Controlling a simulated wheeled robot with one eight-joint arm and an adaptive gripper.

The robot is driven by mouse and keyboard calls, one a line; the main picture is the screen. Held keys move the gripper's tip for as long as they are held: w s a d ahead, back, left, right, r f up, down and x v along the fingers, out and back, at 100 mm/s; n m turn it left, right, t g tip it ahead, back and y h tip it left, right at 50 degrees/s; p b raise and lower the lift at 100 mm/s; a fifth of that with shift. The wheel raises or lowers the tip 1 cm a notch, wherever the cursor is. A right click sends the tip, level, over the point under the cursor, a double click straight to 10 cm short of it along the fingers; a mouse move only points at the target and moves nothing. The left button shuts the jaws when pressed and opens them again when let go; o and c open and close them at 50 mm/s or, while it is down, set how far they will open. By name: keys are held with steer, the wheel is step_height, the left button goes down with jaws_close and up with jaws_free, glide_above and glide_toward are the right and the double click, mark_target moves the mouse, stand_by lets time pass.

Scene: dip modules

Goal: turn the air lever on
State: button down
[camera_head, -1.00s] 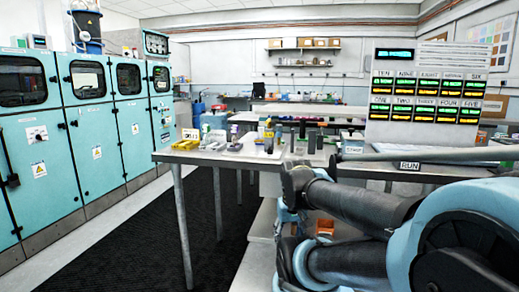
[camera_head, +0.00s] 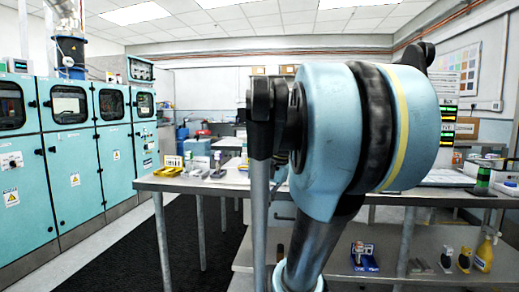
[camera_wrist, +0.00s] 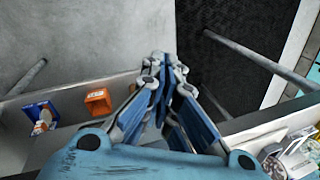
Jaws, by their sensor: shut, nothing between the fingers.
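No air lever can be made out in either view now. My gripper (camera_wrist: 160,62) shows in the wrist view with its fingers together and nothing held. It points down past a shelf edge toward the dark floor mat (camera_wrist: 215,60). In the head view my raised arm fills the middle and right, and my gripper cannot be made out there. The arm hides part of the bench and most of the panel of numbered displays (camera_head: 447,125).
A long bench (camera_head: 160,184) with small items crosses the middle. Its lower shelf (camera_head: 400,268) holds a yellow bottle (camera_head: 484,254) and a blue box (camera_head: 364,256). Turquoise cabinets (camera_head: 75,160) line the left. The dark mat (camera_head: 180,255) between is clear.

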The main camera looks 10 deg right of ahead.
mark_target(251, 148)
steer(key=w+d+r+m+y, duration=0.1)
steer(key=w+d+r+m, duration=0.3)
steer(key=w+r, duration=0.3)
steer(key=w+d+r+m+y, duration=0.2)
steer(key=w+d+r+m, duration=0.3)
steer(key=w+r, duration=0.3)
steer(key=w+d+r+m+t+y, duration=0.1)
steer(key=w+d+r+m, duration=0.3)
steer(key=w+r, duration=0.4)
steer(key=shift+w+d+r+m+y, duration=0.25)
steer(key=shift+w+m+y, duration=0.3)
steer(key=shift+w, duration=0.65)
steer(key=w+a+r+x, duration=0.1)
steer(key=x, duration=1.2)
steer(key=shift+a+r, duration=0.2)
steer(key=shift+a, duration=0.25)
steer(key=shift+d, duration=0.15)
